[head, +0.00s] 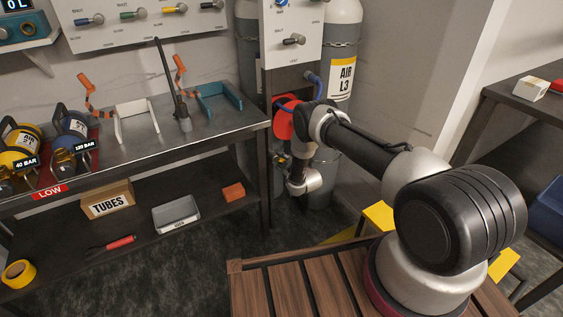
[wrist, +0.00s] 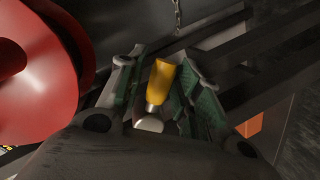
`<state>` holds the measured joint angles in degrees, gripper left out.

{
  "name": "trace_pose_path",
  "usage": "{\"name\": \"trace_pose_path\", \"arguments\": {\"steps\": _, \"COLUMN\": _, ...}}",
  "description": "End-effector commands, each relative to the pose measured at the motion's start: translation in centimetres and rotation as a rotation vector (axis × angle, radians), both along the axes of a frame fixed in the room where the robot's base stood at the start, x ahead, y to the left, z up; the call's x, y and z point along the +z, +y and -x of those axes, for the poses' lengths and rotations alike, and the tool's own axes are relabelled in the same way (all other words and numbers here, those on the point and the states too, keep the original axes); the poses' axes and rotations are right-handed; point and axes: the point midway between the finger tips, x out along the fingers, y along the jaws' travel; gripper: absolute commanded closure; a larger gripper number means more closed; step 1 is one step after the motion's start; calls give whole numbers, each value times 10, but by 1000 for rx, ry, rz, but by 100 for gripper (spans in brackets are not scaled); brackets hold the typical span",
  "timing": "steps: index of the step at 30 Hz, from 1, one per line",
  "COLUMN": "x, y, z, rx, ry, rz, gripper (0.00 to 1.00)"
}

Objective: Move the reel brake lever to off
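The reel brake lever shows in the wrist view as a yellow grip (wrist: 161,82) on a pale metal stem. It lies between the two green-padded fingers of my gripper (wrist: 162,72). Narrow gaps seem to show on both sides of the grip, so my gripper looks open around it, not clamped. The red hose reel (wrist: 38,80) is close by on the left of the wrist view. In the head view the reel (head: 284,118) is partly hidden behind my arm. My gripper (head: 281,162) is just below it there, small and dark. The lever's marked positions cannot be read.
A grey gas cylinder (head: 343,75) marked AIR L3 stands behind the reel, held by a chain. The metal bench (head: 235,125) with its lower shelf is to the left. A yellow step (head: 379,216) and slatted wooden top (head: 300,285) are nearer.

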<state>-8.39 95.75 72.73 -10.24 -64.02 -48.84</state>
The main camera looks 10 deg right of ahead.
Motion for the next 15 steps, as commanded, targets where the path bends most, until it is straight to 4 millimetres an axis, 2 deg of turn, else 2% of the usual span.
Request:
{"name": "trace_pose_path", "arguments": {"steps": 1, "x": 0, "y": 0, "z": 0, "rx": 0, "ry": 0, "rz": 0, "gripper": 81}}
{"name": "trace_pose_path", "arguments": {"steps": 4, "x": 0, "y": 0, "z": 0, "rx": 0, "ry": 0, "rz": 0, "gripper": 100}}
{"name": "trace_pose_path", "arguments": {"steps": 15, "x": -1, "y": 1, "z": 1, "rx": 2, "ry": 10, "rz": -29, "gripper": 100}}
